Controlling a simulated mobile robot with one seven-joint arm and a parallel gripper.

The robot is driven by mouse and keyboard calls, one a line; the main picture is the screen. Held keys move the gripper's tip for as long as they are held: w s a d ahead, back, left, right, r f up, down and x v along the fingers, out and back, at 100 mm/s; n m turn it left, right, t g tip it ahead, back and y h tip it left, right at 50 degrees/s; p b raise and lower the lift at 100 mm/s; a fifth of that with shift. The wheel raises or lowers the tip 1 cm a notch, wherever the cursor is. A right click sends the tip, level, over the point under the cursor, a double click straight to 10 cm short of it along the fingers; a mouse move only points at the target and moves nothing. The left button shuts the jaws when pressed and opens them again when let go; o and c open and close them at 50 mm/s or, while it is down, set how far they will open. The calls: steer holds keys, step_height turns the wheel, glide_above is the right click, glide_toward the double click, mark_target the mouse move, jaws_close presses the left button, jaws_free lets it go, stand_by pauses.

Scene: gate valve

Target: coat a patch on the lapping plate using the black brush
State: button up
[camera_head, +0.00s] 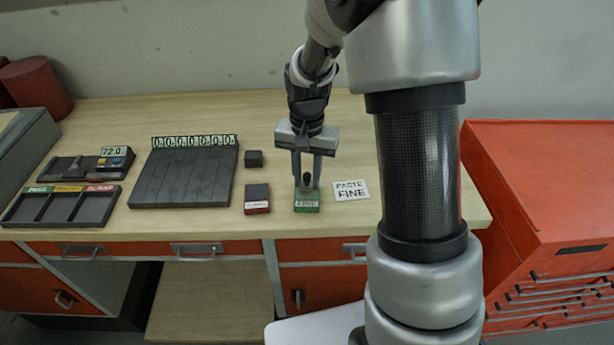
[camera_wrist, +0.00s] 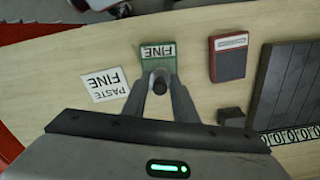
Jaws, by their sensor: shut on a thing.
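My gripper (camera_head: 306,186) is shut on a small dark thing with a round end, likely the black brush (camera_wrist: 160,80). It points down over the green block labelled FINE (camera_head: 306,203), which also shows in the wrist view (camera_wrist: 157,60). I cannot tell whether the brush touches the block. The flat dark grey plate with grooves (camera_head: 183,178), likely the lapping plate, lies to the left; its edge shows at the right of the wrist view (camera_wrist: 285,85). Most of the brush is hidden between the fingers.
A dark red block (camera_head: 257,197) and a small black block (camera_head: 254,158) lie between plate and gripper. A white PASTE FINE card (camera_head: 350,190) lies to the right. A labelled tray (camera_head: 105,212) and a gauge (camera_head: 116,156) are at left. The bench behind is clear.

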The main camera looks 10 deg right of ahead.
mark_target(307, 174)
steer(key=shift+f+b, duration=0.45)
steer(key=shift+f, duration=0.15)
stand_by(1.3)
steer(key=shift+r+p, duration=2.55)
steer(key=shift+r, duration=1)
